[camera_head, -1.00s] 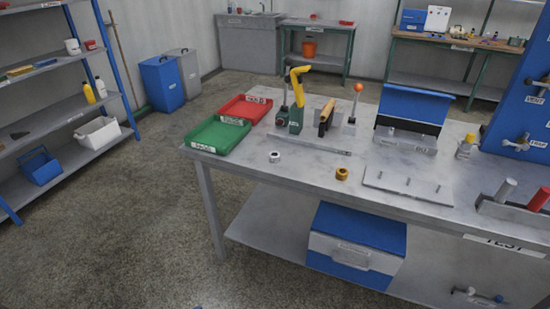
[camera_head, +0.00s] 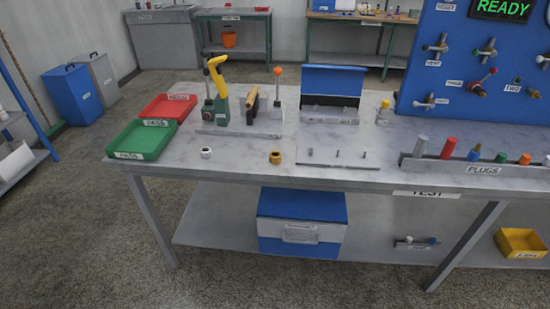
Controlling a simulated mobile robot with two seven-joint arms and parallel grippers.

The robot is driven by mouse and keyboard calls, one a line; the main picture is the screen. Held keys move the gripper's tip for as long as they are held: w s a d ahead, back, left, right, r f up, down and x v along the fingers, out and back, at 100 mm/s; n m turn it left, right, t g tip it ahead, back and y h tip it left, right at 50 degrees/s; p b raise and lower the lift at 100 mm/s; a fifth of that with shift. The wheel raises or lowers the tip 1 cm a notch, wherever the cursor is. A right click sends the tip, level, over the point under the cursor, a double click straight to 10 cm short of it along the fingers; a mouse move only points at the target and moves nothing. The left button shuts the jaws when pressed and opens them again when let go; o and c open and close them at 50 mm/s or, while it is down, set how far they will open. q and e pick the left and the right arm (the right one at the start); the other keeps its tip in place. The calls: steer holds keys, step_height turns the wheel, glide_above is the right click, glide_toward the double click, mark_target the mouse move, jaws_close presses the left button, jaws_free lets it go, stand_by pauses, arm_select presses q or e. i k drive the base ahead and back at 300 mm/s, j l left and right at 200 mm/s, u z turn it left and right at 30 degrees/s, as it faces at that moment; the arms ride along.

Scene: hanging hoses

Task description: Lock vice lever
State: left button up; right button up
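On the metal bench (camera_head: 235,172), a low fixture stands near the back. It carries a green body with a bent yellow handle (camera_head: 216,75). Beside it is an upright block with a tan edge (camera_head: 252,100). Right of that stands a thin upright lever with an orange ball knob (camera_head: 278,71). No part is labelled as the vice, so I cannot tell for certain which lever is the vice's. Neither of my grippers is in view.
A red tray (camera_head: 168,107) and green tray (camera_head: 142,141) sit at the bench's left. A white ring (camera_head: 206,152), a brass ring (camera_head: 275,157), a pegged plate (camera_head: 338,158) and an open blue case (camera_head: 331,81) are nearby. A plug rack (camera_head: 470,166) and blue panel (camera_head: 480,60) stand right.

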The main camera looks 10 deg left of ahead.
mark_target(277, 71)
steer(key=j+z, duration=0.15)
steer(key=z, duration=0.35)
steer(key=j+z, duration=0.2)
steer(key=z, duration=0.25)
steer(key=j+z, duration=0.2)
steer(key=z, duration=0.3)
steer(key=k+j+z, duration=0.25)
steer(key=j, duration=0.15)
steer(key=j+z, duration=0.3)
steer(key=k+j, duration=0.2)
steer(key=j, duration=0.15)
steer(key=k+j, duration=0.2)
steer(key=j, duration=0.15)
steer(key=k+j+z, duration=0.1)
steer(key=j, duration=0.2)
steer(key=k, duration=0.05)
